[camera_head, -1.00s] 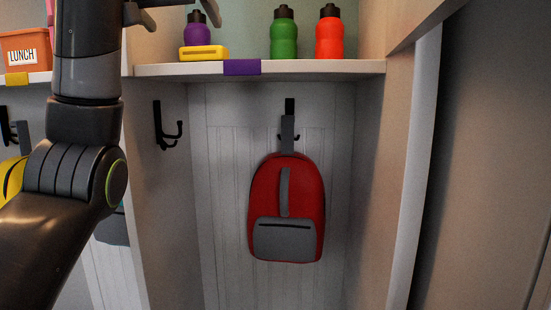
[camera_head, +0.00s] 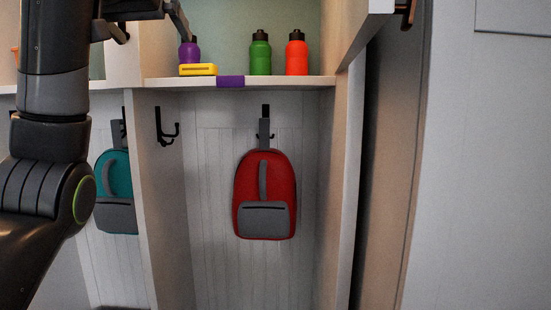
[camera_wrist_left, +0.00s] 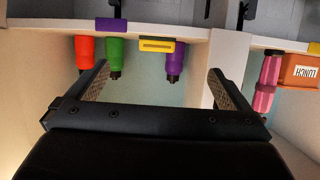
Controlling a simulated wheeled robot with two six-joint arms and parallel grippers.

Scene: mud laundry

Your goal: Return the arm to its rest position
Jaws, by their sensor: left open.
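My left arm rises along the left side of the head view, and its gripper (camera_head: 150,22) is at the top, in front of the shelf. The gripper is open. In the left wrist view, which is upside down, its two fingers (camera_wrist_left: 160,70) stand wide apart with nothing held between them. Beyond them show a purple bottle (camera_wrist_left: 175,58), a yellow box (camera_wrist_left: 157,45) and a green bottle (camera_wrist_left: 115,50) on the shelf. My right gripper shows in neither view.
The shelf (camera_head: 290,82) also holds an orange bottle (camera_head: 297,55). Below it, a red backpack (camera_head: 265,195) hangs on a hook, beside an empty hook (camera_head: 166,130). A teal backpack (camera_head: 117,175) hangs left of the divider. A plain light panel (camera_head: 480,170) fills the right.

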